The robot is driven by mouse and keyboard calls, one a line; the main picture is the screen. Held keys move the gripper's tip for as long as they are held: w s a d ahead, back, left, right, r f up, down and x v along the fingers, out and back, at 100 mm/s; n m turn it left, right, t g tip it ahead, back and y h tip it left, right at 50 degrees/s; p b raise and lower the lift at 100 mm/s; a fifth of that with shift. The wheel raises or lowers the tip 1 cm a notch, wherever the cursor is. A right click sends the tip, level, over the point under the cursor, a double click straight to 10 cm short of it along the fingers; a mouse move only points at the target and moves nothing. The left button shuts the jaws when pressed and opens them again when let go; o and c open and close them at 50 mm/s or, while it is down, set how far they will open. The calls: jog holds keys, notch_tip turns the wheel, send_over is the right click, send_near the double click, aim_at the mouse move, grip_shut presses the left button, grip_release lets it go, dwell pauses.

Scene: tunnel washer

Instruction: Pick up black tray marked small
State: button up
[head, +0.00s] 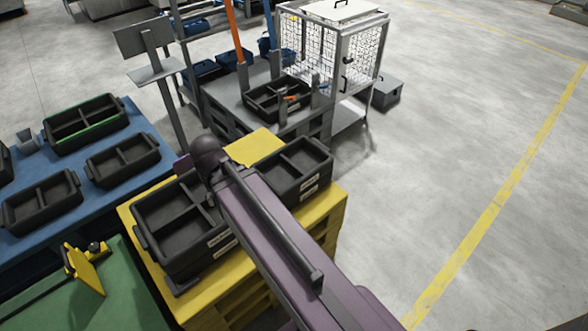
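Two black trays with pale labels rest on a yellow pallet-like stand (255,147). The left black tray (158,225) is larger and partly covered by my arm. The right black tray (297,172) is smaller, divided inside, and has two labels on its front. The label text is too small to read, so I cannot tell which tray is marked small. My purple arm reaches up from the lower right, across the stand between the two trays. My gripper is not visible; the arm hides whatever lies beneath its far end.
A blue table (70,205) at left holds several black trays, one with a green-edged rim (85,122). A grey bench (225,95) with another black tray stands behind, beside a mesh cage (335,45). A green surface (85,300) is lower left. The floor at right is clear.

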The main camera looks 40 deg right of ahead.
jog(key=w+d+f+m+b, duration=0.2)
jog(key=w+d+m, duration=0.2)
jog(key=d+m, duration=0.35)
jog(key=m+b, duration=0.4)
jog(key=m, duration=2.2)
send_over(300, 170)
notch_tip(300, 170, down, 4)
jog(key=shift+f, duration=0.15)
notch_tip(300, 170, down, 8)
jog(key=b, duration=0.8)
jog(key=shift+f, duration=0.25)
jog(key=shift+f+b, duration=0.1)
jog(key=shift+b, duration=0.3)
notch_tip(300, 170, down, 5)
jog(key=b, duration=0.5)
